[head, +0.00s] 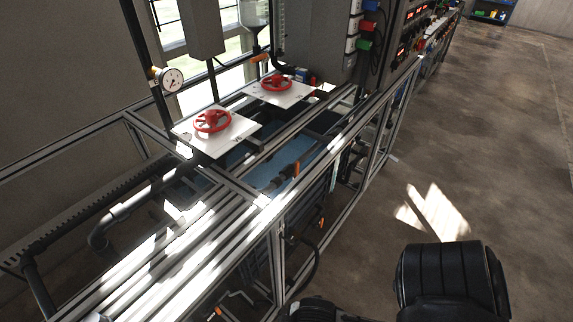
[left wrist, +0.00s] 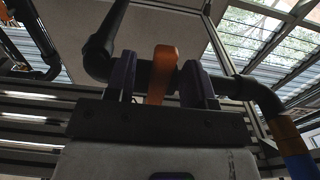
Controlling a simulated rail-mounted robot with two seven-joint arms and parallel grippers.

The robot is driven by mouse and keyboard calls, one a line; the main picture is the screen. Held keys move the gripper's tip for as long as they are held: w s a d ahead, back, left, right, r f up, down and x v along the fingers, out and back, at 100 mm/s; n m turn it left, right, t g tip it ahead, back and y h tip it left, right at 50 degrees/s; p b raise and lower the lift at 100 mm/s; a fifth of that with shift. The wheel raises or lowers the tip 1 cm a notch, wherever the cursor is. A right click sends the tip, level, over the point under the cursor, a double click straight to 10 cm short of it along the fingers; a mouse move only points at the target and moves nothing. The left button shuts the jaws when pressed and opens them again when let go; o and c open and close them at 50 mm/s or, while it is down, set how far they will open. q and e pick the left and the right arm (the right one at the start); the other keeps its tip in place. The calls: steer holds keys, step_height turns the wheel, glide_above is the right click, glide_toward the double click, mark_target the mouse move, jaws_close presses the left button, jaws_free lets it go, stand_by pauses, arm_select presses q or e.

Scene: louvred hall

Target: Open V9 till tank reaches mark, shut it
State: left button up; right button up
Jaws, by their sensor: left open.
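My left gripper (left wrist: 160,76) is open in the left wrist view, one dark finger on each side of an upright orange lever (left wrist: 162,66). The lever sits at a dark pipe (left wrist: 232,86) behind the fingers. I cannot tell whether the fingers touch it. No V9 label is legible. The head view shows two red handwheels (head: 212,121) (head: 276,81) on white plates, and an orange lever (head: 296,169) on a pipe below them. A clear-walled vessel (head: 254,14) hangs at the top; no level mark can be made out. My right gripper is not in view.
A round gauge (head: 172,79) stands left of the handwheels. An aluminium frame (head: 210,225) runs along the bench, with dark pipes (head: 110,222) on its left. A grey cabinet (head: 310,40) stands behind. The floor (head: 500,150) on the right is clear.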

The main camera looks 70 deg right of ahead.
arm_select(q)
steer(key=p+v, duration=0.4)
steer(key=v, duration=0.3)
stand_by(0.3)
